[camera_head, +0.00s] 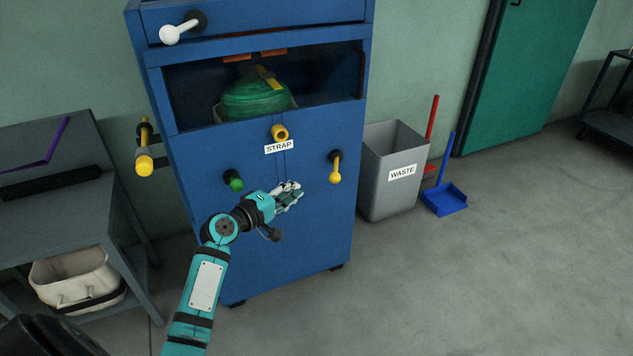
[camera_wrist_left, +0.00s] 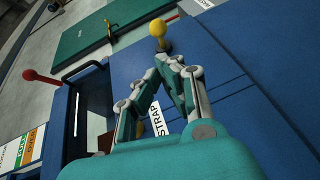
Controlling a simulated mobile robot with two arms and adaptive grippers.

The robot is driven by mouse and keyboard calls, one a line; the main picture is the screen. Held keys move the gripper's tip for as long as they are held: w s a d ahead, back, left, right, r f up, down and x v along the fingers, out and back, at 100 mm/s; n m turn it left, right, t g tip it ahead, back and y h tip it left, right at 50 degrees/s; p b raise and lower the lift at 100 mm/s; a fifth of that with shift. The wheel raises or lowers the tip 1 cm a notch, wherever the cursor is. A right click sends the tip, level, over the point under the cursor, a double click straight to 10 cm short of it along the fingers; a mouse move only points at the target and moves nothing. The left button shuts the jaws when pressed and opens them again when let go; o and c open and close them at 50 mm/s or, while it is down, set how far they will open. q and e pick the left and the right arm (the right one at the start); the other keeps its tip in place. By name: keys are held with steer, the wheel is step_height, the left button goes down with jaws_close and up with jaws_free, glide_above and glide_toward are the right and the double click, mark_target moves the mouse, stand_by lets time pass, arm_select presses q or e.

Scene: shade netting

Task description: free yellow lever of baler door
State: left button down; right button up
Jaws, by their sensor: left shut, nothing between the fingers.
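The blue baler (camera_head: 265,225) stands upright against the wall. A yellow lever (camera_head: 335,170) on a black pivot sits on its front panel at the right, with its grip hanging down. In the left wrist view a yellow-knobbed lever (camera_wrist_left: 158,30) shows just beyond the fingertips. My left gripper (camera_head: 297,188) is in front of the panel, left of and slightly below the yellow lever. It also shows in the left wrist view (camera_wrist_left: 170,62), with the fingertips together and nothing between them. I see a gap to the lever. My right gripper is not in view.
Another yellow handle (camera_head: 145,163) sticks out on the left side. A grey waste bin (camera_head: 385,195) stands close at right; open floor lies in front.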

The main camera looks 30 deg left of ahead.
arm_select(q)
steer(key=b, duration=0.2)
glide_toward(335, 169)
steer(key=a+x, duration=0.1)
steer(key=x, duration=0.3)
steer(key=shift+s+a, duration=0.1)
steer(key=shift+a, duration=0.15)
steer(key=shift+d+n+y+p, duration=0.3)
steer(key=shift+d+y+p, duration=0.1)
steer(key=shift+p, duration=0.1)
